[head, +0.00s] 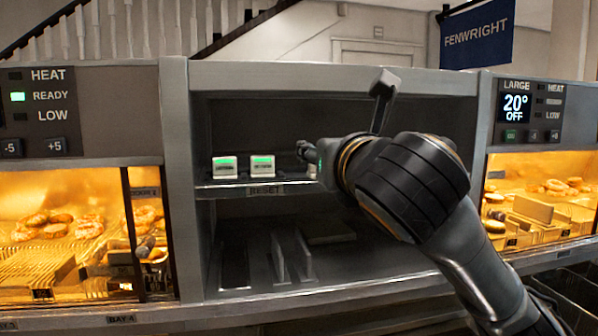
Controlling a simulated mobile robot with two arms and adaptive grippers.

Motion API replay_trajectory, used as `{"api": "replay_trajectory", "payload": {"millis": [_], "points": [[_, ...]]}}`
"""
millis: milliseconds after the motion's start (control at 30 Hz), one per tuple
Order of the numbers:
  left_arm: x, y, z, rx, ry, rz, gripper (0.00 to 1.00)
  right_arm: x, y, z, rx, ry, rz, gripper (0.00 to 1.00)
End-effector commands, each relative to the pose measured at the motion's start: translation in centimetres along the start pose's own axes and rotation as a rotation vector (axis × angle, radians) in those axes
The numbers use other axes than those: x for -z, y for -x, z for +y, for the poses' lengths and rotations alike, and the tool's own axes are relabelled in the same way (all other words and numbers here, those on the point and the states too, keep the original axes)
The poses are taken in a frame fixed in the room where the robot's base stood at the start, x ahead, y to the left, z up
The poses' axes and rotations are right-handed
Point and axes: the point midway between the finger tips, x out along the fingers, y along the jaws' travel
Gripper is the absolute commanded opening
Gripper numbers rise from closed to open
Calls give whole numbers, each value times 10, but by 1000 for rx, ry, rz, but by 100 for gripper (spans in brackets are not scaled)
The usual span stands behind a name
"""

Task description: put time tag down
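Two small white time tags with green tops, the left tag (224,167) and the right tag (262,166), stand side by side on the shelf marked RESET (216,191) in the grey middle cabinet. My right arm reaches in from the right. Its gripper (308,154) is at the shelf, just right of the right tag, and points left. A small green glint and a pale patch show beside the gripper; I cannot tell whether this is a third tag held or standing behind it. My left gripper is not in view.
A lit bay with pastries and wire racks (40,266) is on the left, and another lit bay (545,205) is on the right. Control panels (518,108) sit above them. The lower cabinet space holds upright grey dividers (279,257). The cabinet's side walls bound the shelf.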

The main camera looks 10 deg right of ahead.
Motion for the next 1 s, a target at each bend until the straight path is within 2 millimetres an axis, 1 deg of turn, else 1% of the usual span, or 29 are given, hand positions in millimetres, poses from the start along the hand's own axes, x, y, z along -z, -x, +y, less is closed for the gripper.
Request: {"api": "replay_trajectory", "payload": {"millis": [67, 167, 500, 600, 700, 833, 933, 1000], "points": [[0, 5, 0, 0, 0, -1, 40, -4, -6, 0, 0, -1, 4, 19], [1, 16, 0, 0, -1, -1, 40, -5, -26, 0, 2, -1, 9, 19], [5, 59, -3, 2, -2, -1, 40, -7, -119, 0, 1, -3, 8, 19], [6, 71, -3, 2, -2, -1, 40, -7, -144, 1, 1, -2, 8, 19], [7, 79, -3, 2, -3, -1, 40, -6, -162, 1, 0, -2, 4, 19], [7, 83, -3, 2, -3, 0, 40, -4, -176, 0, 1, -1, 2, 19], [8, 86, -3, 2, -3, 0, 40, 0, -178, 0, -1, 0, 2, 19], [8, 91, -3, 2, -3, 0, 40, 8, -178, 0, -1, -1, 5, 19]]}}
